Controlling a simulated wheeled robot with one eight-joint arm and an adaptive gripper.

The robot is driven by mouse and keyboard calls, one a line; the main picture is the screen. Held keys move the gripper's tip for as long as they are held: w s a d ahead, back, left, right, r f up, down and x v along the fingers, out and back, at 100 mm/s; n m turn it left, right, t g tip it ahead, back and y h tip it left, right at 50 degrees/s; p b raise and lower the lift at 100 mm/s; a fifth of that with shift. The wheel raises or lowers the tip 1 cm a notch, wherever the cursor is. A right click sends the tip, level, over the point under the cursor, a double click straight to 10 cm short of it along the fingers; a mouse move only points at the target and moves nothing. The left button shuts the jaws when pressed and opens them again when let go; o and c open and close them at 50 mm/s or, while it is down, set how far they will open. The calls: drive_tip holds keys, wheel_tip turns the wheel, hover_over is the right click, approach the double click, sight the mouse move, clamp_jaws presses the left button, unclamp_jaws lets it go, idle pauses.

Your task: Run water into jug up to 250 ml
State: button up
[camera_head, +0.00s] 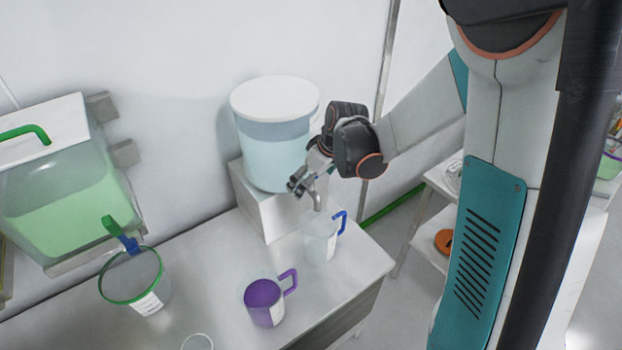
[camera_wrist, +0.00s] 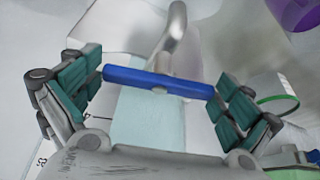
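A water container (camera_head: 274,150) with pale blue liquid and a white lid stands on a white block at the back of the bench. Its metal tap (camera_head: 317,197) also shows in the wrist view (camera_wrist: 177,40), with a blue bar handle (camera_wrist: 158,83) across it. A clear jug with a blue handle (camera_head: 321,240) stands upright below the spout; its water level cannot be read. My gripper (camera_head: 300,183) is at the tap. In the wrist view its fingers (camera_wrist: 160,95) are spread on either side of the blue bar, close to its ends; contact cannot be told.
A purple jug (camera_head: 264,302) stands in front of the clear jug. A green-rimmed container (camera_head: 150,295) is at left, below a tank of green liquid (camera_head: 70,215). A round rim (camera_head: 198,342) shows at the front edge. A shelf cart (camera_head: 432,240) is at right.

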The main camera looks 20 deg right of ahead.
idle(0.3)
drive_tip(key=v, duration=1.2)
drive_tip(key=shift+r, duration=0.1)
drive_tip(key=p+x, duration=0.1)
drive_tip(key=x, duration=0.9)
drive_tip(key=shift+w+f, duration=0.1)
drive_tip(key=shift+f, duration=0.15)
idle(0.3)
drive_tip(key=c, duration=0.8)
